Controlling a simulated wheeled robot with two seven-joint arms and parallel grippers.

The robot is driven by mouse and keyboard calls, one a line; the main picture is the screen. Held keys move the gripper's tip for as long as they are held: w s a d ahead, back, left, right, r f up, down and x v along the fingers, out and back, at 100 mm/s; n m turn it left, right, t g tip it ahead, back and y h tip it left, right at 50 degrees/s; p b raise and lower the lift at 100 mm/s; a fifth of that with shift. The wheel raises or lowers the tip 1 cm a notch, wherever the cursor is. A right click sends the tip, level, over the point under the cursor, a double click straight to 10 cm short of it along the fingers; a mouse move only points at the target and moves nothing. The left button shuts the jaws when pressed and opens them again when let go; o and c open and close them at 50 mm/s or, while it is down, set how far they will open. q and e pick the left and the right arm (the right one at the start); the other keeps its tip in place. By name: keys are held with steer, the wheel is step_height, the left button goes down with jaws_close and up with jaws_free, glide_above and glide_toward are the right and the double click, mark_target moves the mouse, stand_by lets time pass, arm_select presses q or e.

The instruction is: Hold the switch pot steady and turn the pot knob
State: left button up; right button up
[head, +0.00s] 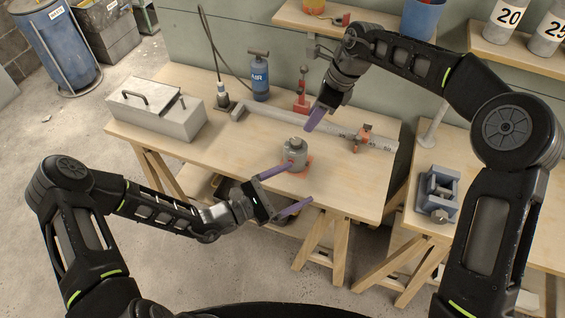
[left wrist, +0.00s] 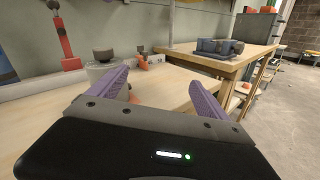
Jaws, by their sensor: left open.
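The switch pot (head: 294,155) is a small grey cylinder with a darker knob (head: 295,143) on top. It stands upright on an orange-red base (head: 305,163) on the wooden bench. In the left wrist view the pot (left wrist: 96,72) is partly hidden behind the left finger, with its dark knob (left wrist: 103,54) showing. My left gripper (head: 285,191) is open and empty, with its purple fingers low at the bench's front edge, just in front of the pot. My right gripper (head: 312,118) is above and behind the pot, apart from it; its finger gap is not clear.
A blue air bottle (head: 259,80), a red jack-like tool (head: 302,92) and a metal box (head: 157,108) stand on the bench. A blue vise (head: 438,193) sits on the right bench. The front right bench top is clear.

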mark_target(287, 160)
arm_select(q)
steer(key=w+a+n+t, duration=0.1)
steer(key=w+a+r+n+t+y, duration=0.1)
steer(key=w+a, duration=0.1)
steer(key=shift+w+t, duration=0.2)
steer(key=shift+t, duration=0.2)
steer(key=w+f+n, duration=0.2)
steer(key=w, duration=0.1)
steer(key=w+f+y, duration=0.1)
steer(key=w, duration=0.1)
steer(key=shift+w+f+n, duration=0.1)
steer(key=shift+n, duration=0.3)
steer(key=shift+w+a, duration=0.1)
steer(key=shift+x, duration=3.95)
